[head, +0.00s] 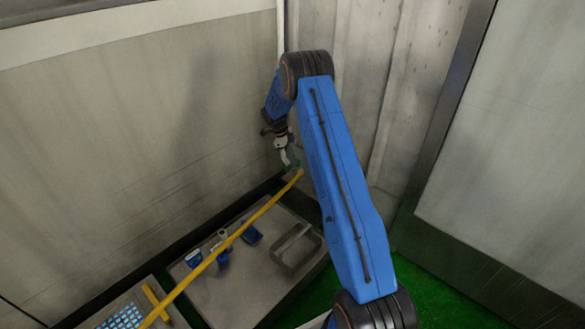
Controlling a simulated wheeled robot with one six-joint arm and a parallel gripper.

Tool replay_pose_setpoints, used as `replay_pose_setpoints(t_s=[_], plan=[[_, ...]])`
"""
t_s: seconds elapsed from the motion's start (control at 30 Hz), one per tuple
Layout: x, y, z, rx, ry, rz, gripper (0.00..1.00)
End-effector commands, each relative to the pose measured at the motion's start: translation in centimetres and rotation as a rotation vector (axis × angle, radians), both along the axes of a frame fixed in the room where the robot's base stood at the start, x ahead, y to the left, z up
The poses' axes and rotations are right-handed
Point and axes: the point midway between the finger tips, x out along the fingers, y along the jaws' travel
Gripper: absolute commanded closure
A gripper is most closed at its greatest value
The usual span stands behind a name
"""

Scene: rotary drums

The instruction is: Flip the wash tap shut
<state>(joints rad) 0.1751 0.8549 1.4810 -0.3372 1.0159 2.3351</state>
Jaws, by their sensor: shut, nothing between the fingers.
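The wash tap (285,155) is a small pale, curved spout low near the wall corner, below a white vertical pipe (281,25). Its lever cannot be made out clearly, and my arm hides part of the pipe and fittings. My blue arm reaches up and over to the tap from the right. My gripper (279,131) is a small dark shape at the end of the wrist, right above the spout. It appears shut and empty. I cannot tell whether it touches the tap.
A long yellow pole or hose (236,234) runs from below the tap to the lower left. A grey bench top (240,293) carries a metal tray (297,247) and several small blue items (251,232). Walls close in behind and left; green floor (440,281) shows right.

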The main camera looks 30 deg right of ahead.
Motion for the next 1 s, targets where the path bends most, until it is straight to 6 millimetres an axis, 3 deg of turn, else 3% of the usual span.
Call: replay_pose_setpoints(t_s=[0.2, 0.33, 1.0], plan=[[1.1, 0.3, 3.4, 0.0, -0.001, 0.0, 1.0], [1.4, 0.5, 4.4, 0.0, 0.0, 0.0, 1.0], [1.6, 0.5, 5.0, 0.0, 0.001, 0.0, 1.0]])
